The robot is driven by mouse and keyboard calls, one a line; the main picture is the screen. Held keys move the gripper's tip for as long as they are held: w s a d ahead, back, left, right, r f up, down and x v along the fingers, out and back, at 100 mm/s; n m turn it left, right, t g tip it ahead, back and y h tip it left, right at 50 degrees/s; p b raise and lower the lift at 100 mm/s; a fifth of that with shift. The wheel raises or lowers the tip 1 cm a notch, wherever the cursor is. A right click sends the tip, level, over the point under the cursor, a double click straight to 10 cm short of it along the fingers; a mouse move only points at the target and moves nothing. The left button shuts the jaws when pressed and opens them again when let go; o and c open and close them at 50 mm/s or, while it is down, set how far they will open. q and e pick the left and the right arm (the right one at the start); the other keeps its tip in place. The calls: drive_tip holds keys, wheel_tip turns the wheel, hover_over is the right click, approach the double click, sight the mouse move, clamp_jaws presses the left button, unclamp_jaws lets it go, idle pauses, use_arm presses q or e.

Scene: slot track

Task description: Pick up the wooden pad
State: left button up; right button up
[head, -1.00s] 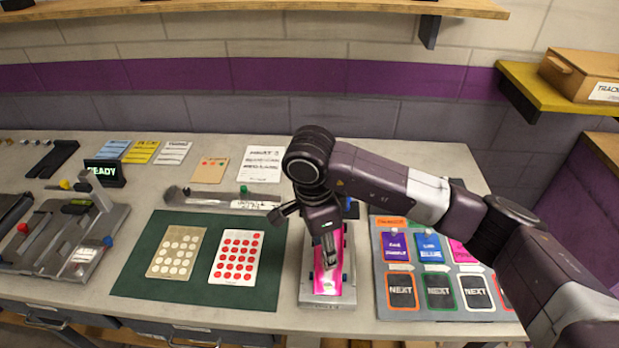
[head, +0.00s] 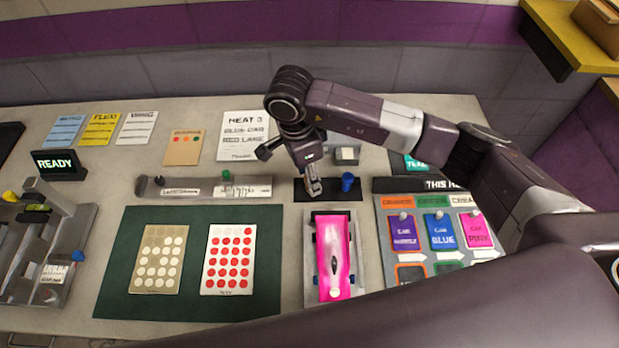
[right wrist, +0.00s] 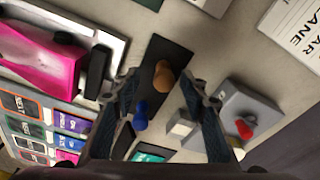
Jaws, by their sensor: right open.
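A tan, wood-coloured knob-like piece (right wrist: 163,77) stands on a black strip (right wrist: 172,55) in the right wrist view. I take it to be the wooden pad. In the head view the black strip (head: 329,195) lies behind the pink car, and my gripper hides the wooden piece there. A blue knob-like piece (head: 347,182) stands beside it on the strip; it also shows in the right wrist view (right wrist: 140,117). My right gripper (head: 314,188) is open and points down over the strip. Its fingers (right wrist: 160,82) appear either side of the wooden piece; contact cannot be told. My left gripper is out of view.
A pink car (head: 334,255) sits on a grey tray in front of the strip. A small grey block (head: 346,155) stands behind the strip. A grey rail (head: 205,188) lies to the left. A green mat (head: 190,298) holds two dotted cards. A card board (head: 380,200) is at right.

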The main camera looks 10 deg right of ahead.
drive_tip(key=f, duration=0.1)
drive_tip(key=f+p, duration=0.1)
drive_tip(key=f, duration=0.1)
drive_tip(key=shift+w+d+f, duration=0.1)
drive_tip(key=shift+w+d, duration=0.1)
drive_tip(key=shift+w, duration=0.15)
drive_tip(key=shift+f, duration=0.15)
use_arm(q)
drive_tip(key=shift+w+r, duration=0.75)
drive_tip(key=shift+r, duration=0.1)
use_arm(e)
clamp_jaws()
